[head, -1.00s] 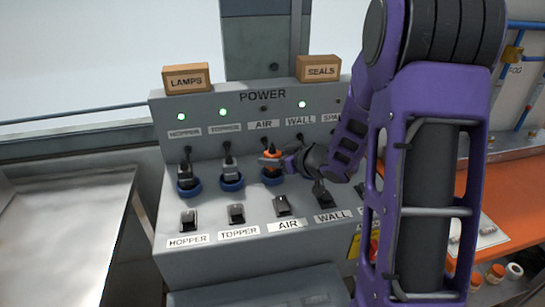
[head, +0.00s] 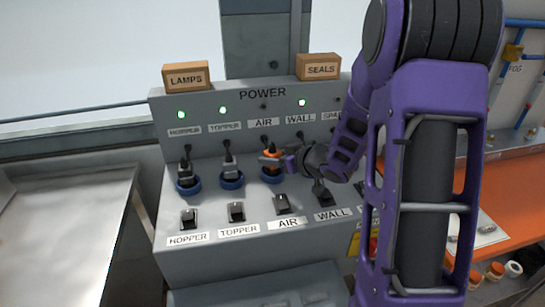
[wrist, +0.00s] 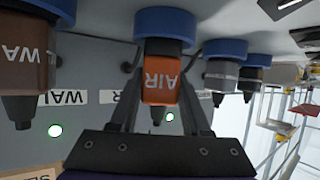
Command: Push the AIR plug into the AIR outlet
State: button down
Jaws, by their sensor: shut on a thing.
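The orange AIR plug (head: 271,157) stands upright at the blue-ringed AIR outlet (head: 272,175) on the grey POWER console. My gripper (head: 278,161) reaches in from the right and is shut on the plug. In the wrist view, the picture is upside down; the plug (wrist: 160,85) is between the fingers (wrist: 163,75), its lettering showing. Its far end meets the blue ring (wrist: 163,22); how deep it sits is hard to tell. The AIR lamp (head: 263,107) is dark. The AIR switch (head: 282,204) is in front of the outlet.
The HOPPER plug (head: 185,170) and TOPPER plug (head: 229,163) sit in blue rings to the left, with green lamps lit above. The WALL lamp (head: 302,103) is green too. A WALL plug (wrist: 22,70) is close beside my gripper. LAMPS (head: 186,77) and SEALS (head: 318,67) boxes stand on top.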

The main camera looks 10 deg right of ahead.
jog(key=shift+f, duration=0.5)
dwell(0.6)
jog(key=shift+c, duration=1.4)
grip_release()
jog(key=shift+s, duration=0.1)
